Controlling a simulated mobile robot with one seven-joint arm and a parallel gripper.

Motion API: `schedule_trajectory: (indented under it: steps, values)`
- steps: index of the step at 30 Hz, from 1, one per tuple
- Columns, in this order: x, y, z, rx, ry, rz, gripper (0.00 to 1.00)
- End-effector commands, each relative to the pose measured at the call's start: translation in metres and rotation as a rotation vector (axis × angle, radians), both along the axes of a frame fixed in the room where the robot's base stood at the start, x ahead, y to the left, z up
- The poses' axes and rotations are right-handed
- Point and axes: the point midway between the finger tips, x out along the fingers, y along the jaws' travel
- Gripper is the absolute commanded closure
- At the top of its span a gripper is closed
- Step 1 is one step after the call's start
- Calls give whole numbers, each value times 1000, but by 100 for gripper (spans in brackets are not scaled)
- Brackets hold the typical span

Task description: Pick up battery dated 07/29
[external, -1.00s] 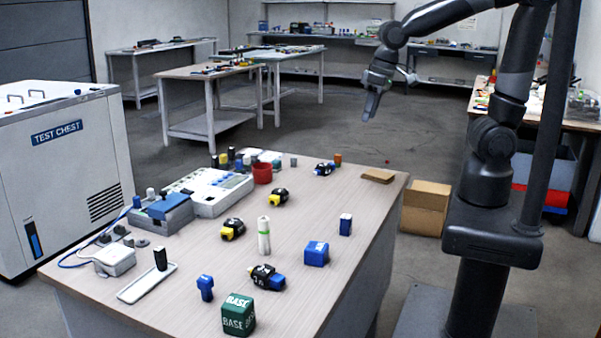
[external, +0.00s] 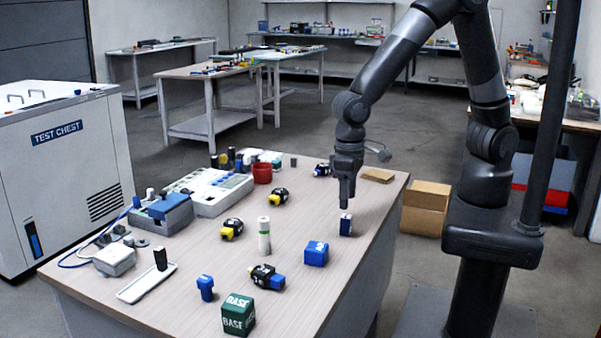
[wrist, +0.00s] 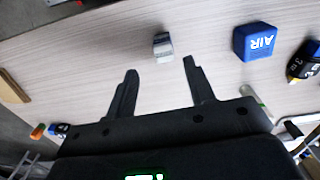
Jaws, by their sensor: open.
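No date of 07/29 is legible, so I cannot tell which thing is the named battery. A blue upright piece (external: 205,287) and a black upright piece (external: 160,260) stand further left.
A blue AIR cube (external: 316,254) is close to the small block, left and nearer the camera. A green BASE cube (external: 238,314) stands at the front. Black sensors with yellow or blue ends (external: 266,276) (external: 232,229) lie about. A brown pad (external: 377,175) lies at the far right corner.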

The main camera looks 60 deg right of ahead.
Motion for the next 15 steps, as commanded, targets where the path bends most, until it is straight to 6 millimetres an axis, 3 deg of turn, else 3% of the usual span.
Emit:
schedule_trajectory:
  steps: [8,15]
  values:
    - [-1,2,-24,0,0,1,51]
    - [-2,6,-57,-1,1,-1,51]
